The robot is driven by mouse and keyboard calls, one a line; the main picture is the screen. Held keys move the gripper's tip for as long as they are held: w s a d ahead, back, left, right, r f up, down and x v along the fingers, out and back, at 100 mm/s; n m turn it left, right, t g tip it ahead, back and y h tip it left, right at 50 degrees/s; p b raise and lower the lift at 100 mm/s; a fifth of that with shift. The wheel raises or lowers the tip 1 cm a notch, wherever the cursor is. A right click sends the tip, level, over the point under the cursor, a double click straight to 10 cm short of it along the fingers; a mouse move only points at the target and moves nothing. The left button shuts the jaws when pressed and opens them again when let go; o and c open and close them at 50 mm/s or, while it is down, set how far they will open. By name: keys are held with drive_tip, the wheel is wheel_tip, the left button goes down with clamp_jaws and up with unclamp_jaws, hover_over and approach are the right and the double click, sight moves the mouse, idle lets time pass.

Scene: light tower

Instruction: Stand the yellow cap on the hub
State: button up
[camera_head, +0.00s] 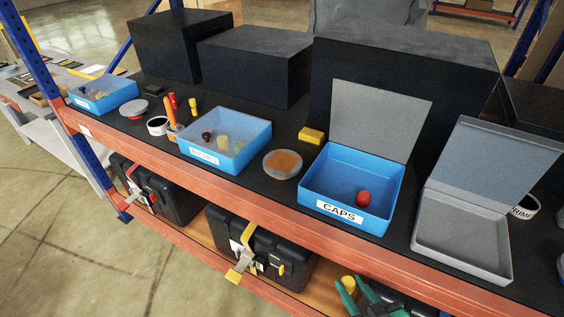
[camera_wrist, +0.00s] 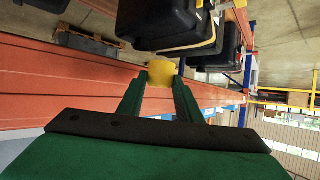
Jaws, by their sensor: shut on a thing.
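My gripper (camera_wrist: 160,88) is shut on the yellow cap (camera_wrist: 160,73), which sits between the tips of its green fingers. In the head view the yellow cap (camera_head: 348,284) shows at the bottom edge, in front of the shelf's orange beam and below the worktop. My gripper (camera_head: 354,291) is partly cut off there. I cannot tell for sure which thing is the hub.
An open blue CAPS box (camera_head: 319,190) holds a red cap (camera_head: 363,198). Left of it are a yellow block (camera_head: 311,135), a round dish (camera_head: 268,163) and a blue bin (camera_head: 265,134) with small parts. An open grey box (camera_head: 430,236) stands right. Black cases (camera_head: 290,262) sit below.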

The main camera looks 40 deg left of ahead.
drive_tip(key=w+d+f+m+t+h, duration=0.1)
drive_tip(key=d+f+m+h, duration=0.2)
drive_tip(key=f, duration=0.5)
drive_tip(key=w+d+f+m+t+h, duration=0.2)
drive_tip(key=d+f, duration=0.3)
drive_tip(key=f, duration=0.4)
drive_tip(key=w+d+f+m+t+h, duration=0.1)
drive_tip(key=w+d+f+m+h, duration=0.1)
drive_tip(key=d+f+m+h, duration=0.3)
wheel_tip(320, 180, down, 4)
drive_tip(key=shift+w+t, duration=0.25)
drive_tip(key=shift+t, duration=0.15)
drive_tip(key=shift+w+d, duration=0.1)
drive_tip(key=shift+w, duration=0.05)
drive_tip(key=shift+d+r, duration=0.1)
